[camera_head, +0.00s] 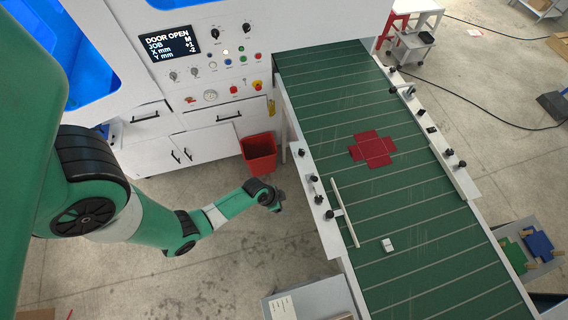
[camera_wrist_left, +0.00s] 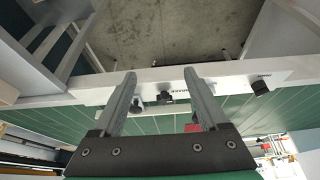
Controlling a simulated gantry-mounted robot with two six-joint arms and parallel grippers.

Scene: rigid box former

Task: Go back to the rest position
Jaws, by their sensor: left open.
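My left arm comes in from the left in the head view, and its gripper end (camera_head: 277,199) hangs over the floor just left of the conveyor. In the left wrist view my left gripper (camera_wrist_left: 160,84) has its two fingers apart with nothing held between them. Beyond the fingers are the conveyor's white side rail (camera_wrist_left: 160,76) and a strip of green belt. My right gripper does not show in either view.
The green conveyor belt (camera_head: 420,215) carries a flat red box blank (camera_head: 374,149) and a small white block (camera_head: 388,245). A white machine (camera_head: 130,75) with a control panel and a red bin (camera_head: 259,153) stand behind my arm. A grey cabinet (camera_head: 310,299) is in front.

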